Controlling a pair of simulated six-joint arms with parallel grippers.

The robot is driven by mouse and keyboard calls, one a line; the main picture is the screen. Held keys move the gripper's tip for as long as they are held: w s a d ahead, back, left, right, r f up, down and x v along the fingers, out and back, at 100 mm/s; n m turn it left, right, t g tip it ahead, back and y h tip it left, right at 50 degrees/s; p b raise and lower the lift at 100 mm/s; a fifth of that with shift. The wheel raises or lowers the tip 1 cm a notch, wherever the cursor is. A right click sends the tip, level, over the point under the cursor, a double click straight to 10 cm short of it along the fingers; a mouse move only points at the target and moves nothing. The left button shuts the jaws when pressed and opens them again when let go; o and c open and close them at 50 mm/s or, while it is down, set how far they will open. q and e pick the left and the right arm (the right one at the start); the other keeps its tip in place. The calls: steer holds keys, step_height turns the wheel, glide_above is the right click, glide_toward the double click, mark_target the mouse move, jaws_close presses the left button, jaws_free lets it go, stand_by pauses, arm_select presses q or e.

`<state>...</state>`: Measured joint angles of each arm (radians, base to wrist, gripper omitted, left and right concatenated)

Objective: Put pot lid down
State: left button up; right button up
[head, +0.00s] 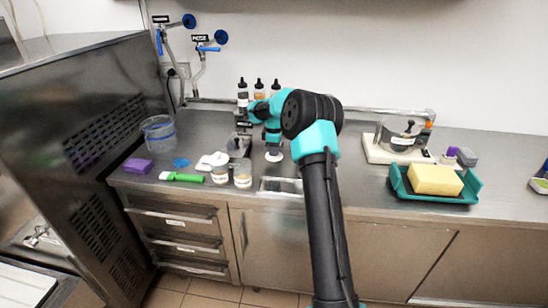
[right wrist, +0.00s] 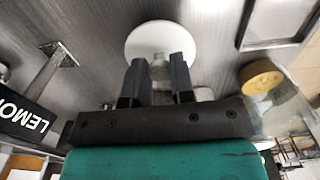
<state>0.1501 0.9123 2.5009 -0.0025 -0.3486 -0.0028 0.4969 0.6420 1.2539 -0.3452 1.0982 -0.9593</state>
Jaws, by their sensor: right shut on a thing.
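My right gripper (head: 271,140) reaches down over the counter in the middle of the head view. It is shut on the knob of a round white pot lid (head: 274,157). In the right wrist view, the two dark fingers (right wrist: 160,72) close around the knob, and the flat white disc of the lid (right wrist: 150,38) shows beyond them. The lid is close to the steel counter; I cannot tell whether it touches. A small pot with a white top (head: 219,172) and a jar (head: 243,178) stand to the left. My left gripper is not in view.
Dark-capped bottles (head: 242,92) stand behind the gripper. A recessed steel pan (head: 280,186) lies in front. A green brush (head: 182,177), purple sponge (head: 137,166) and clear tub (head: 159,139) are at left. A teal tray (head: 465,188) holds a yellow sponge (head: 434,179) at right.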

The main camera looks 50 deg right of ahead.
steer(key=shift+f, duration=1.75)
steer(key=shift+f, duration=0.1)
steer(key=o, duration=0.9)
step_height(320, 180, up, 12)
steer(key=shift+r, duration=0.15)
